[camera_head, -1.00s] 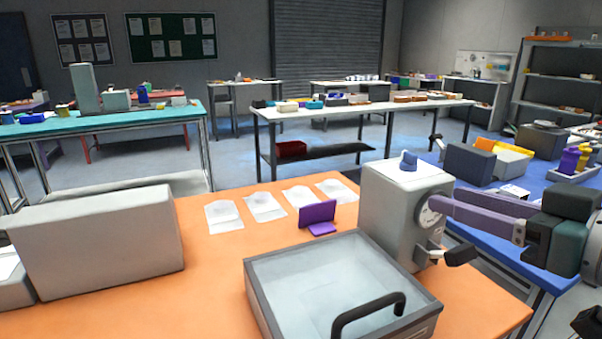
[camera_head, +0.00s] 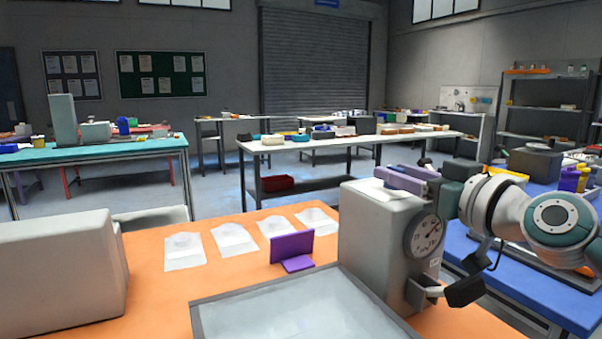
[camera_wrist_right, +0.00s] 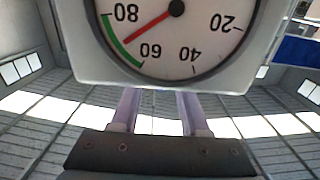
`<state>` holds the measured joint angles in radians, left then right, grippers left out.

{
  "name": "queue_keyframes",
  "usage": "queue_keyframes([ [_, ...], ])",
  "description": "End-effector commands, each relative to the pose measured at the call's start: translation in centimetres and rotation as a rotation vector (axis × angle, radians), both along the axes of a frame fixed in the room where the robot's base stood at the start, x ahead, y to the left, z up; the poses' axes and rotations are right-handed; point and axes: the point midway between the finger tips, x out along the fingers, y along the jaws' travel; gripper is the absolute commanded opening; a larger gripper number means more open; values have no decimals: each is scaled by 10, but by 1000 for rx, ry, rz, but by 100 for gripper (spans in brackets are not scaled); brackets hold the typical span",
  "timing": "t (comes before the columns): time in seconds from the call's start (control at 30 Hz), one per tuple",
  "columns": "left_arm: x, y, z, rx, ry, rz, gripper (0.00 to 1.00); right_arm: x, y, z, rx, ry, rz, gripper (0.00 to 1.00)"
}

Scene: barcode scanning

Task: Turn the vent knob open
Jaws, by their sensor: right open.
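A grey box-shaped machine (camera_head: 375,235) stands on the orange table, with a round dial gauge (camera_head: 423,236) on its right face. The gauge also shows upside down in the right wrist view (camera_wrist_right: 175,35), its red needle in the green band. The vent knob on the machine's top is now hidden behind my right gripper's fingers. My right gripper (camera_head: 392,176) is open, its purple fingers reaching over the machine's top from the right. In the right wrist view its fingers (camera_wrist_right: 156,108) are apart, and their tips pass out of sight behind the gauge face. My left gripper is not in view.
A black-handled lever (camera_head: 465,291) sticks out low on the machine's right side. A clear-topped tray (camera_head: 290,315) lies in front.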

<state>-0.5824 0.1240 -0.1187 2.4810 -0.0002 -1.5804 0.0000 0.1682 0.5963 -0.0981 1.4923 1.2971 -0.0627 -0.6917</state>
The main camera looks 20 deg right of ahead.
Motion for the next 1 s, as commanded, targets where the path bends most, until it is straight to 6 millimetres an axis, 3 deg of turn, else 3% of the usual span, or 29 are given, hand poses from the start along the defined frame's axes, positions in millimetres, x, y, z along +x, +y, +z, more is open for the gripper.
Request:
queue_keyframes([
  [0.17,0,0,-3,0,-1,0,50,11,1,0,0,0,1,45],
  [0.47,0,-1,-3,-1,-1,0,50,12,2,0,0,1,1,44],
  [0.83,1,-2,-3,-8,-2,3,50,12,1,0,0,0,1,2],
  [1.0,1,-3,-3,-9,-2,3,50,12,1,0,0,1,1,0],
])
